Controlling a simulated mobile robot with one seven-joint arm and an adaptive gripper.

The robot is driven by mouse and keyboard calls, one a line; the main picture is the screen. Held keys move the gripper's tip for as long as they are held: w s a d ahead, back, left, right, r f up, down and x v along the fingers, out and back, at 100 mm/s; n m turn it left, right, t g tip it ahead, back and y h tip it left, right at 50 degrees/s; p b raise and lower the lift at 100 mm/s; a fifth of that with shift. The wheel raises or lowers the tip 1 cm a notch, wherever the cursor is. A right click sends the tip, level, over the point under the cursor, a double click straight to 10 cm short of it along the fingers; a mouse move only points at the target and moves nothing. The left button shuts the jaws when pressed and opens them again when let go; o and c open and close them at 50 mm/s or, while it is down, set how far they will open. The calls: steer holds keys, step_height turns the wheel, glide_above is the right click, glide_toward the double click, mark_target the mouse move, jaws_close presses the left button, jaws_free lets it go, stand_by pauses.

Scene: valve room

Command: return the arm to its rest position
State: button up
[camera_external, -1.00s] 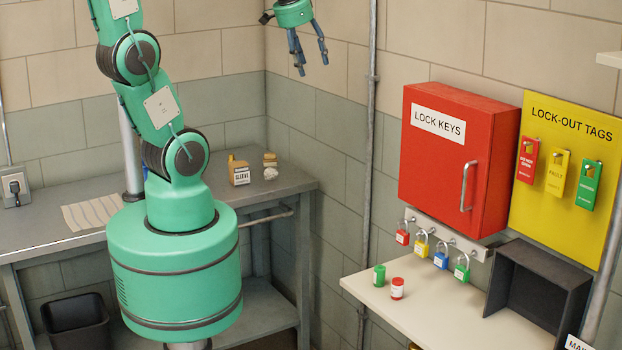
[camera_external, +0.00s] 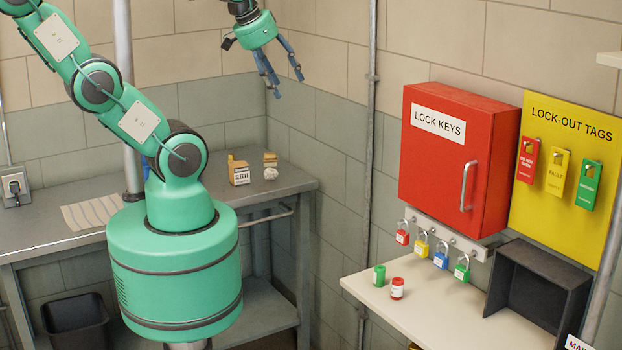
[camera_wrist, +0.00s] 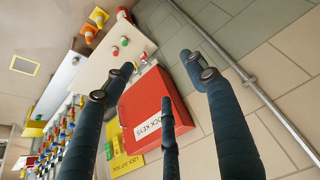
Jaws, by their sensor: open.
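My arm rises from its green base and leans to the left in the external view, with its upper part out of the frame. My gripper (camera_external: 286,83) hangs from the top of that view with its dark blue fingers pointing down. It is open and empty, in mid-air in front of the wall corner and above the grey workbench (camera_external: 75,247). In the wrist view the fingers of my gripper (camera_wrist: 158,72) are spread with nothing between them.
A red lock-key cabinet (camera_external: 447,160) and a yellow tag board (camera_external: 565,180) are on the right wall. Padlocks hang below the cabinet. A pale shelf (camera_external: 420,308) holds a green and a red cylinder and a dark open box (camera_external: 537,295). A vertical pipe (camera_external: 371,150) runs up the wall.

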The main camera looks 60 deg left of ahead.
steer(key=shift+f, duration=0.1)
step_height(320, 180, down, 7)
steer(key=b, duration=0.7)
